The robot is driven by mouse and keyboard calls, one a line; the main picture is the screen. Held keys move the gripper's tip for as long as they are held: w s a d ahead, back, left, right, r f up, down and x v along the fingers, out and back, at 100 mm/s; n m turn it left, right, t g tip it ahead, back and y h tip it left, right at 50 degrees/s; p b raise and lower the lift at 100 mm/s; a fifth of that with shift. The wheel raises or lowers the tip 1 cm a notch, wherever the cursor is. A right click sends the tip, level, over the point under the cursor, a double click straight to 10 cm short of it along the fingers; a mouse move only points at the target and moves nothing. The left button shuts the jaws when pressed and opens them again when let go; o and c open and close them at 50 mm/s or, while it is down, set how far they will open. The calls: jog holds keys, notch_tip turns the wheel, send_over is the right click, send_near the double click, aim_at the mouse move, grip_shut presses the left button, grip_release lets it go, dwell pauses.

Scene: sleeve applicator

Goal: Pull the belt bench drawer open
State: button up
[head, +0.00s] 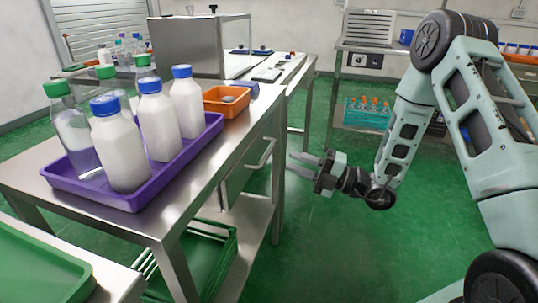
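The steel bench (232,126) stands at the centre left. Its drawer (236,178) is under the top on the right-hand side, its front looking flush with the frame. A bar handle (264,156) runs across the drawer front. My gripper (292,162) is to the right of the handle, its fingers pointing left toward it. The two fingers are apart with a gap between them, and nothing shows in the gap. In this view the fingertips look close to the handle but not touching; the exact distance is hard to tell.
On the bench are a purple tray (75,188) of capped bottles and an orange bin (225,108). Green trays (205,255) sit on the lower shelf. A green tray (40,270) lies at the front left. Green floor (345,240) is clear right of the bench.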

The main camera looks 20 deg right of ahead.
aim_at(269, 151)
jog(key=x, duration=0.8)
grip_shut()
